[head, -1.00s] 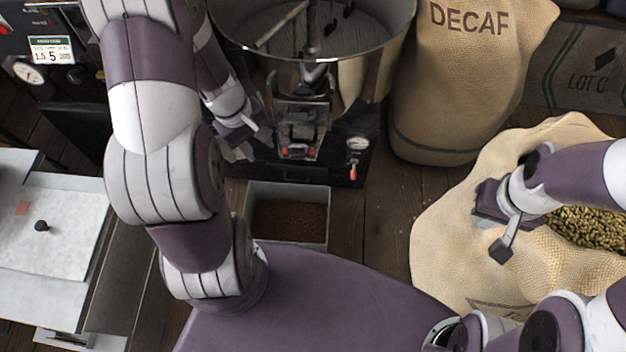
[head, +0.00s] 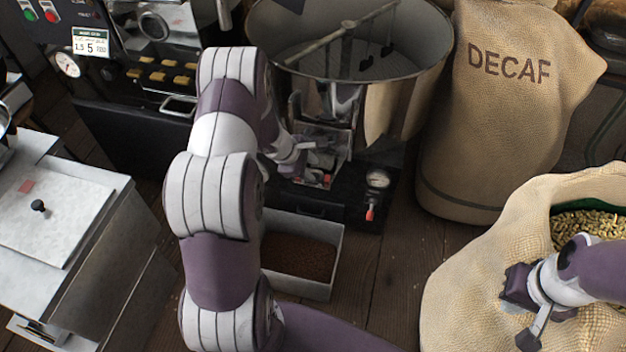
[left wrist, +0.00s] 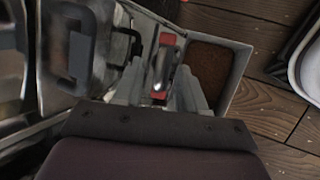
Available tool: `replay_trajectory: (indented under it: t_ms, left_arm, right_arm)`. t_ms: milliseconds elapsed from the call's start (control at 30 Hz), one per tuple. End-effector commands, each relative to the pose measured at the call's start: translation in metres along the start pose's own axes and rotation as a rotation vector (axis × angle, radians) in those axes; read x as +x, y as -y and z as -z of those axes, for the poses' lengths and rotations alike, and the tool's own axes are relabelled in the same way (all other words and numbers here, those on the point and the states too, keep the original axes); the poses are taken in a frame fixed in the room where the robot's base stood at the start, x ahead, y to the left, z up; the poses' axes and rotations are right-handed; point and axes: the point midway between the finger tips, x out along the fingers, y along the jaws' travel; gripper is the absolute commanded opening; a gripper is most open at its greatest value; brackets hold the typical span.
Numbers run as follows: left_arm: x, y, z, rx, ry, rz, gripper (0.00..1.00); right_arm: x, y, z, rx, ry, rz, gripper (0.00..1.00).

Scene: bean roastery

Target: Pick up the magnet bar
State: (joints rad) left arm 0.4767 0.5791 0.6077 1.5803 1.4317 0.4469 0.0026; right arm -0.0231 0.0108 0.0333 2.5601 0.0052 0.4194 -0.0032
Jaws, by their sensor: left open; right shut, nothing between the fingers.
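The magnet bar (left wrist: 163,68) is a short silvery bar with red ends. In the left wrist view it lies between the fingers of my left gripper (left wrist: 160,88). In the head view my left gripper (head: 312,160) is at the front of the machine under the big round pan, and a red end of the bar (head: 326,181) shows just below it. The left gripper is open, with a finger on either side of the bar; I cannot tell whether they touch it. My right gripper (head: 515,288) is shut and empty, over the open burlap sack.
A metal bin of brown grounds (head: 333,262) stands on the floor below the machine (head: 350,205). A gauge with a red knob (head: 377,180) sits right of the bar. The DECAF sack (head: 490,130) and open bean sack (head: 465,285) stand right. A white-topped cabinet (head: 60,215) is left.

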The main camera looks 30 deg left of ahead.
Motion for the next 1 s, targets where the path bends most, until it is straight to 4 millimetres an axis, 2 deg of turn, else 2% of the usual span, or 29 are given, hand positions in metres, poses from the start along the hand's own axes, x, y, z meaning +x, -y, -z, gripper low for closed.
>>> replay_trajectory:
  t_ms: [33, 100, 300, 367, 400, 433, 800, 1000]
  left_arm:
    - [0.009, 0.001, 0.001, 0.002, 0.000, 0.000, 0.41]
    - [0.012, 0.001, 0.000, 0.002, 0.000, 0.001, 0.41]
    - [0.011, 0.000, 0.000, 0.002, 0.000, 0.000, 0.41]
    - [0.011, 0.000, 0.000, 0.002, 0.000, 0.000, 0.21]
    - [0.011, 0.000, 0.000, 0.002, 0.000, 0.000, 0.08]
    - [0.011, 0.000, 0.000, 0.002, 0.000, 0.000, 0.00]
    - [0.009, -0.001, -0.001, 0.002, 0.000, -0.001, 0.00]
    - [-0.014, -0.011, -0.011, 0.002, 0.000, -0.003, 0.00]
  right_arm:
    - [0.005, 0.000, -0.001, 0.000, 0.000, 0.000, 0.00]
    - [0.005, 0.000, -0.001, 0.000, 0.000, 0.000, 0.00]
    - [0.004, 0.000, 0.000, 0.000, 0.000, 0.000, 0.00]
    - [0.004, 0.000, 0.000, 0.000, 0.000, 0.000, 0.00]
    - [0.004, 0.000, 0.000, 0.000, 0.000, 0.000, 0.00]
    - [0.004, 0.000, 0.000, 0.000, 0.000, 0.000, 0.00]
    - [0.002, 0.000, 0.000, 0.000, 0.000, 0.000, 0.00]
    - [-0.012, 0.000, 0.001, 0.000, 0.000, 0.000, 0.00]
